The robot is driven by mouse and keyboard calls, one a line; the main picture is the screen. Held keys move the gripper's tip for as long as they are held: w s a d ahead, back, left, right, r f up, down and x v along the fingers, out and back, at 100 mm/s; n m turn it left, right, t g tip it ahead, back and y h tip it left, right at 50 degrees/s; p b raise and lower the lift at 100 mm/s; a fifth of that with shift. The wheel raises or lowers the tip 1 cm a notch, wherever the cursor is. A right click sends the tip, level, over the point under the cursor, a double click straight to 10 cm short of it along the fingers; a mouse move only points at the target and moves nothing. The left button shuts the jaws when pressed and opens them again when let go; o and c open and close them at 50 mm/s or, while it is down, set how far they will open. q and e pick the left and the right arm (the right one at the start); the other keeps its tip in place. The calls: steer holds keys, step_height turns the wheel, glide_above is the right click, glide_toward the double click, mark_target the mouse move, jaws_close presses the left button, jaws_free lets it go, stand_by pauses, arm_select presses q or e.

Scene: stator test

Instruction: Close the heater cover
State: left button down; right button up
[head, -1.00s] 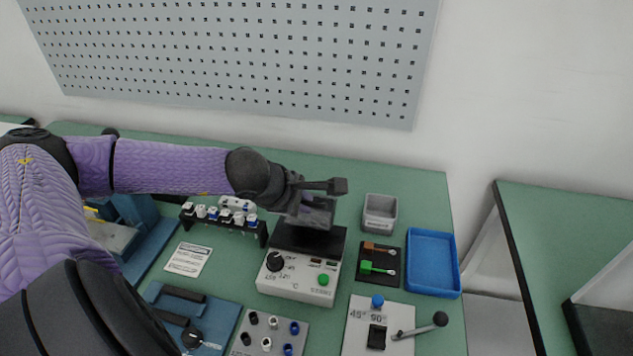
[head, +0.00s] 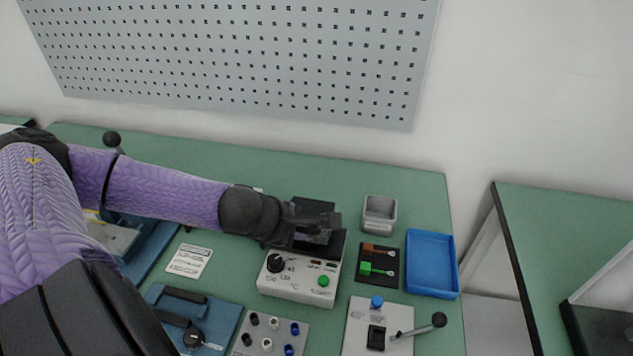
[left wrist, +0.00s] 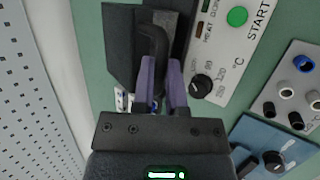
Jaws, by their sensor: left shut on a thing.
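The heater (head: 298,282) is a white box with a dial, a green START button and a black top, near the middle of the bench. Its dark cover (head: 314,205) shows behind my left gripper (head: 322,230); the gripper hides much of it, so I cannot tell its exact tilt. In the left wrist view, my gripper (left wrist: 163,88) has its purple-sided fingers shut on the cover's dark curved handle (left wrist: 156,42). The black plate (left wrist: 119,45) lies beside the handle, and the heater's panel (left wrist: 225,50) is to the right. My right gripper is out of view.
A grey bin (head: 380,214), a blue tray (head: 432,263) and a black holder with two tools (head: 378,264) stand right of the heater. A lever panel (head: 375,325) and a plug plate (head: 268,332) are in front. A white card (head: 189,260) lies left.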

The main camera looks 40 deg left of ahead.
arm_select(q)
steer(key=shift+s+d+f, duration=0.3)
steer(key=shift+s+f, duration=0.25)
steer(key=shift+f, duration=0.3)
steer(key=shift+s+d+f, duration=0.15)
steer(key=shift+s+f, duration=0.1)
steer(key=shift+f, duration=0.3)
steer(key=c, duration=0.7)
jaws_free()
steer(key=shift+c, duration=0.2)
step_height(320, 180, up, 6)
steer(key=p, duration=0.6)
